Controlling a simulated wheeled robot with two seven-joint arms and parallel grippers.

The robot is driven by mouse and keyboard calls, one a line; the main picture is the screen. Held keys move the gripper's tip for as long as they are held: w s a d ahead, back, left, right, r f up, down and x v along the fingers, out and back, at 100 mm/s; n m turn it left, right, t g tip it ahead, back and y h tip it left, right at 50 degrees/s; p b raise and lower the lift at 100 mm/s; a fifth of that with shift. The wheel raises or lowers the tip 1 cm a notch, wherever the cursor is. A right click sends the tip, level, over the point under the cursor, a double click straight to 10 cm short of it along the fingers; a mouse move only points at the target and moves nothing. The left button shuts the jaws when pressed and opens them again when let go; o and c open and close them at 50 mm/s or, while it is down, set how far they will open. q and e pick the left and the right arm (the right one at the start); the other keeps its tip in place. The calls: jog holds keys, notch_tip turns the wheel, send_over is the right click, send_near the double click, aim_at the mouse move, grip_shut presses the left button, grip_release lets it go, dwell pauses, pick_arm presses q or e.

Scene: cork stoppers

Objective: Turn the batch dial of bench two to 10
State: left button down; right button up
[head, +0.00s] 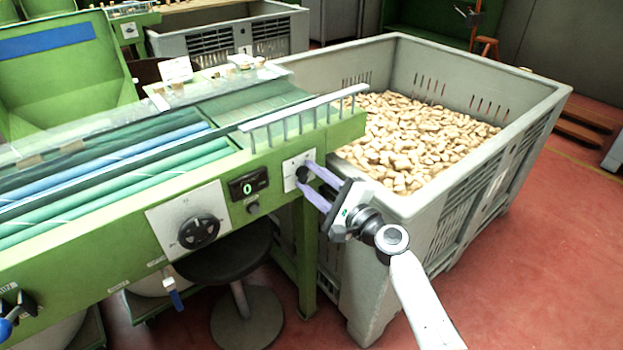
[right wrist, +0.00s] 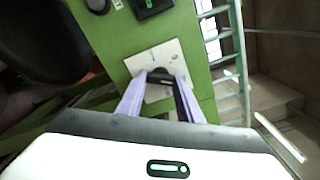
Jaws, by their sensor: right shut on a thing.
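The green bench (head: 105,252) has a small black dial (head: 302,174) on a white plate (head: 288,170) at its right end. A black counter (head: 248,183) left of it shows a green 0. My right gripper (head: 308,170) is shut on the small dial. In the right wrist view, the purple fingers of the right gripper (right wrist: 159,78) reach the dial (right wrist: 160,74) on its white plate (right wrist: 140,64). The fingers partly hide the dial and plate, and I cannot read its marks. My left gripper is not in view.
A larger black dial (head: 198,231) sits on another white plate further left. A grey crate (head: 500,150) full of corks (head: 415,135) stands right of the bench, close to my right arm. A dark stool (head: 228,262) stands under the bench. Red floor (head: 505,285) is clear at right.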

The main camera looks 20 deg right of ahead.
jog(key=o, duration=1.1)
jog(key=v, duration=1)
jog(key=shift+s+d, duration=0.1)
jog(key=shift+s, duration=0.1)
jog(key=s+a+f+n+g+h+p, duration=0.1)
jog(key=s+a+f+n+g, duration=0.1)
jog(key=s+f+n, duration=0.4)
jog(key=s+a+f+n+g+h+p, duration=0.1)
jog(key=s+a+f+n+g+p, duration=0.1)
jog(key=s+f+n, duration=0.4)
jog(key=s+a+f+n+g+h+p, duration=0.1)
jog(key=s+a+f+n+g+p, duration=0.1)
jog(key=s+n, duration=0.8)
jog(key=shift+s+a+f+g+h, duration=0.15)
jog(key=shift+s+a+f+g, duration=0.15)
jog(key=shift+s+f+g, duration=0.45)
jog(key=shift+s+a+f+g+h, duration=0.15)
jog(key=shift+s+a+f+g, duration=0.25)
jog(key=shift+s+f, duration=0.65)
